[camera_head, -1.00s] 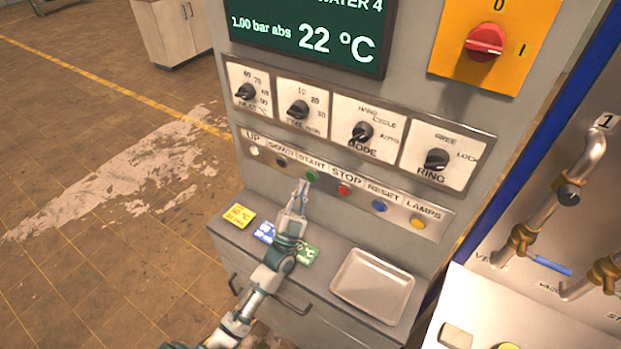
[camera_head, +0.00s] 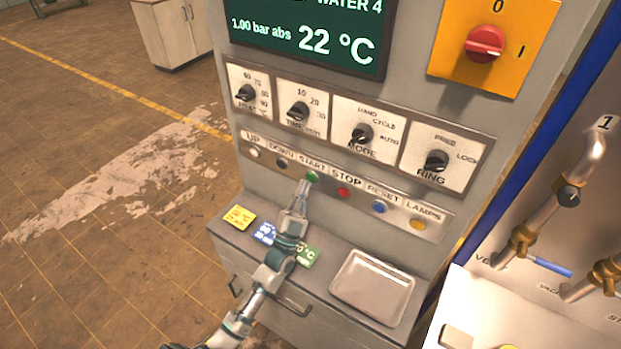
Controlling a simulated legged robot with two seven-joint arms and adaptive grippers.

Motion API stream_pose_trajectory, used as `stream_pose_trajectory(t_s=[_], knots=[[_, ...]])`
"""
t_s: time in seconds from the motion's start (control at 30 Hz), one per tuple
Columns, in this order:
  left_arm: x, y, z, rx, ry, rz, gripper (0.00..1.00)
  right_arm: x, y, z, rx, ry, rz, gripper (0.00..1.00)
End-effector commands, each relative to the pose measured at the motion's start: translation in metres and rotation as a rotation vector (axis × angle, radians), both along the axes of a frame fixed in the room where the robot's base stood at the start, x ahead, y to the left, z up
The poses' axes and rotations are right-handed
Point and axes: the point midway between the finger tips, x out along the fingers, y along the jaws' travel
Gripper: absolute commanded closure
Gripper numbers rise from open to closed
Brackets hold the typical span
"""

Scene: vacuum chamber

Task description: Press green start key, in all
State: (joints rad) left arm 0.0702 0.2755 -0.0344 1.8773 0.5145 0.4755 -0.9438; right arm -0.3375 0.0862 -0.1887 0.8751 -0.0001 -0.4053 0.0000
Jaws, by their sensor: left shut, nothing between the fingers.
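The green start key (camera_head: 312,176) sits under the START label in the row of keys on the grey cabinet's front. My left gripper (camera_head: 306,184) is shut and empty, its fingertips just below the green key, at or very near it. I cannot tell whether they touch it. The key's upper part shows above the fingertips. My right gripper is not in view.
The red stop key (camera_head: 343,191) is close on the right, the dark down key (camera_head: 282,163) on the left. Above are several rotary knobs and a display (camera_head: 305,40). Below, a ledge bears coloured cards and a metal tray (camera_head: 372,286). Pipes stand at the right.

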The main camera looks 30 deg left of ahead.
Motion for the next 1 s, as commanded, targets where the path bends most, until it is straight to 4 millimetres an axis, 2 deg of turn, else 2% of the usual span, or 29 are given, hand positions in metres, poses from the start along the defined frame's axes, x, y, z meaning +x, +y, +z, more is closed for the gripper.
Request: stream_pose_trajectory(t_s=[1.0], knots=[[0.0073, -0.0011, 0.0016, 0.0, 0.0, 0.0, 1.0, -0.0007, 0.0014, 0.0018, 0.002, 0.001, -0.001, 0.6]])
